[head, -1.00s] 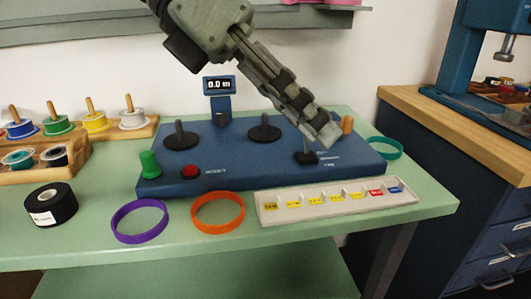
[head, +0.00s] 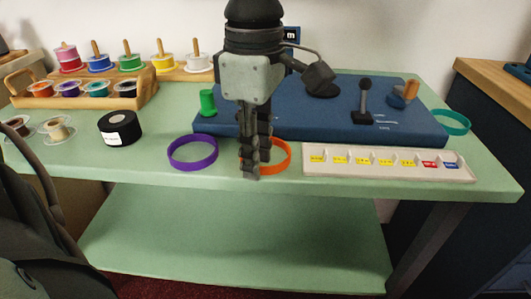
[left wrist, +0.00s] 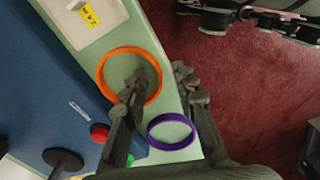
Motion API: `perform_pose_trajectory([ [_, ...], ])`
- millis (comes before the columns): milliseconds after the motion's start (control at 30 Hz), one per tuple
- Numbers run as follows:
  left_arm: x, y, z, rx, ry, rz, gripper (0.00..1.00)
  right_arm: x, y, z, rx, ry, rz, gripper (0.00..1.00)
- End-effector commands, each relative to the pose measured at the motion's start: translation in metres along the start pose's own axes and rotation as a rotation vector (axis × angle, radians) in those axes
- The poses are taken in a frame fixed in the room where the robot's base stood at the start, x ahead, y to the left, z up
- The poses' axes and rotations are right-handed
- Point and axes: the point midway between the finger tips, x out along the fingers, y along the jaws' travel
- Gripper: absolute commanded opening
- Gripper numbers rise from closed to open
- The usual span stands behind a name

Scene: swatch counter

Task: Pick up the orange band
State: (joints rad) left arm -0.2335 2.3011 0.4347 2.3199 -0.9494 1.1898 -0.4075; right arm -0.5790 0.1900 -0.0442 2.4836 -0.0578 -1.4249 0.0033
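The orange band (head: 288,157) lies flat on the green counter, left of the white swatch strip. My left gripper (head: 252,172) points down over its left side and hides part of it. In the left wrist view the orange band (left wrist: 101,74) shows as a full ring, partly covered by one finger. The fingers of my left gripper (left wrist: 163,84) are apart there: one reaches over the ring's opening, the other is outside it. The rim shows between them, and I cannot tell whether either touches it. My right gripper is in neither view.
A purple band (head: 170,153) lies just left of the gripper. The white strip (head: 390,171) with labelled slots is to the right. A blue device (head: 330,127) stands behind. A black tape roll (head: 120,128) and a wooden spool rack (head: 140,97) are farther left. A teal band (head: 468,122) lies far right.

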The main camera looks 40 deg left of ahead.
Motion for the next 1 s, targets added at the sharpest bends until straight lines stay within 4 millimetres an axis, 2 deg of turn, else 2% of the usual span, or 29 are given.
perform_pose_trajectory([
  [100,0.0065,-0.0002,-0.0001,-0.001,0.0,0.0,0.28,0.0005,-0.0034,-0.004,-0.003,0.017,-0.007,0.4],
  [300,0.0064,0.0,0.0001,-0.001,-0.001,0.0,0.28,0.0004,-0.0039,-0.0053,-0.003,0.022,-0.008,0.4],
  [533,0.0062,0.0,0.0002,-0.001,-0.001,0.0,0.0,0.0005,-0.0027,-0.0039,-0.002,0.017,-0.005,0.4],
  [1000,0.0036,0.0001,0.0003,-0.001,-0.001,0.001,0.0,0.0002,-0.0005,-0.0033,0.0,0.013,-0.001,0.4],
])
